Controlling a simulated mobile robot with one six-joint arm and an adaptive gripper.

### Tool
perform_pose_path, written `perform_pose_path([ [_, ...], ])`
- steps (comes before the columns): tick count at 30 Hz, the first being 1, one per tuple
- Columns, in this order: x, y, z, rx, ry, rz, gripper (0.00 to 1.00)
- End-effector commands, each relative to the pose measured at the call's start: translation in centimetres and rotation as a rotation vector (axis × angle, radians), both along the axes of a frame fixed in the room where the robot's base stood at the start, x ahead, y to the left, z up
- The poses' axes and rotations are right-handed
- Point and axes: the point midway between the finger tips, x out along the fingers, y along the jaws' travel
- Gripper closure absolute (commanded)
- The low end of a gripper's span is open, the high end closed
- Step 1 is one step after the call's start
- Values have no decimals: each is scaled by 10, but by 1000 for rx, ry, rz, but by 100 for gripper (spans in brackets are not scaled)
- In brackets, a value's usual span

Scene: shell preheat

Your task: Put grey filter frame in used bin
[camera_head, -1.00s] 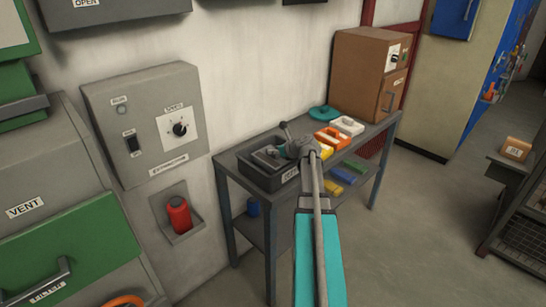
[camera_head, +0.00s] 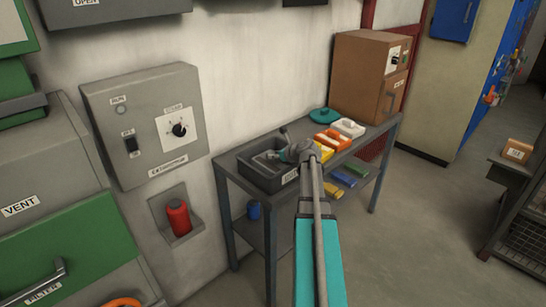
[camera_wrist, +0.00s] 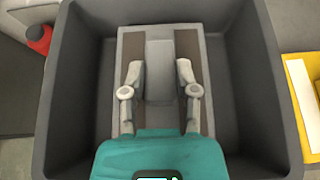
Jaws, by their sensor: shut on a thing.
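The grey filter frame (camera_wrist: 160,38) has two brown strips and a raised grey middle block. In the wrist view it lies within the walls of the dark grey bin (camera_wrist: 258,90). My gripper (camera_wrist: 160,74) is shut on the middle block, one finger on each side. In the head view the bin (camera_head: 285,179) stands at the left end of a grey table, and my gripper (camera_head: 270,155) reaches into it. The frame is small and partly hidden there. I cannot tell whether it touches the bin floor.
On the table (camera_head: 229,174), a yellow piece (camera_wrist: 301,100), an orange piece (camera_head: 333,140), a white piece (camera_head: 348,128) and a teal object (camera_head: 325,115) lie right of the bin. A brown cabinet (camera_head: 360,75) stands at the far end. A wall stands behind.

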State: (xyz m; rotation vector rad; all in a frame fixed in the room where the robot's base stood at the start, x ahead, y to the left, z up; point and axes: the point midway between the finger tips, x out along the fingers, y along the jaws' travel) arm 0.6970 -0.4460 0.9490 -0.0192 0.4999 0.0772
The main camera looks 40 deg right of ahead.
Motion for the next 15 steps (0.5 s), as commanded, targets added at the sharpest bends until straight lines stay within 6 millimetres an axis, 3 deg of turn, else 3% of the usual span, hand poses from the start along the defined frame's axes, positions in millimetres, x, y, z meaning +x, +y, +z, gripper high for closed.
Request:
perform_pose_path([
  [3, 0, 0, 0, 1, -1, 0, 100],
  [4, 0, 0, 0, 0, 0, 0, 59],
  [9, 0, 0, 0, 0, 0, 0, 27],
  [15, 0, 0, 0, 0, 0, 0, 26],
])
